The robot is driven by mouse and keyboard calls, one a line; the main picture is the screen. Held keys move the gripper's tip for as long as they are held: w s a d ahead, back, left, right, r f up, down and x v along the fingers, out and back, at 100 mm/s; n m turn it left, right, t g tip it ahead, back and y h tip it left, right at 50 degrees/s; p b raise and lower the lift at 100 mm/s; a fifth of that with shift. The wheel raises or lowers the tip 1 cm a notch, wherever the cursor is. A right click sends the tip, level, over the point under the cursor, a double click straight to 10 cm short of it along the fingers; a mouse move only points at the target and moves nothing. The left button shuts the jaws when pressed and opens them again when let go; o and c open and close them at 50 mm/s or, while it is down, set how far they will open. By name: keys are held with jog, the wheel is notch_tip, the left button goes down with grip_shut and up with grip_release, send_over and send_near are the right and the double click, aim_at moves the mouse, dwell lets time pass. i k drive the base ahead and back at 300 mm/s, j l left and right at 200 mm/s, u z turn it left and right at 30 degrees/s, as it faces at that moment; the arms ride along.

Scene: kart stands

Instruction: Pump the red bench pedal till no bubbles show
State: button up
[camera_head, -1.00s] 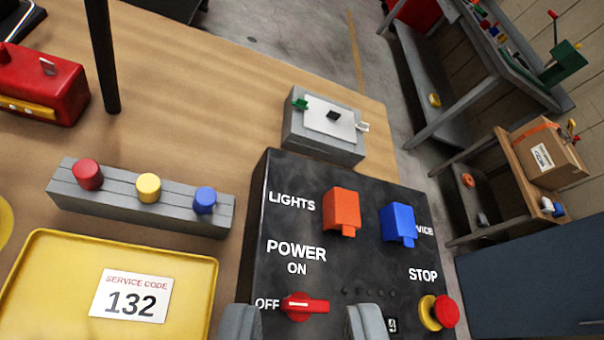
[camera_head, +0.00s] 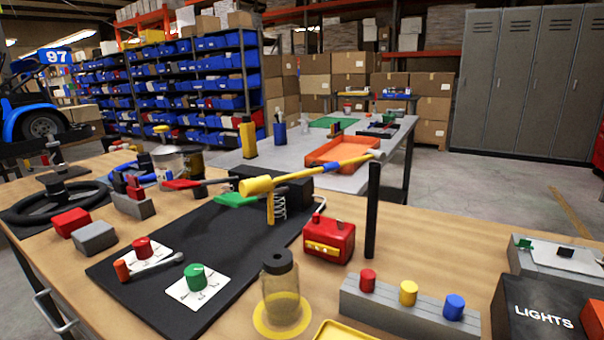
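A red pedal pad (camera_head: 182,184) sits on a lever at the back of the black mat (camera_head: 205,255). A green pedal pad (camera_head: 236,200) is just right of it. A yellow lever (camera_head: 306,175) crosses in front of a black block, with a spring below it. A clear jar (camera_head: 281,293) with a dark cap and yellowish liquid stands on a yellow disc at the front. I cannot make out bubbles in it. My gripper is out of view.
A red box (camera_head: 329,238) and a black post (camera_head: 372,211) stand right of the mat. A grey block with red, yellow and blue buttons (camera_head: 410,305) and a black control box (camera_head: 538,310) are at front right. A steering wheel (camera_head: 55,203) lies at left.

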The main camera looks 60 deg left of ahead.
aim_at(179, 184)
jog(key=u, duration=2)
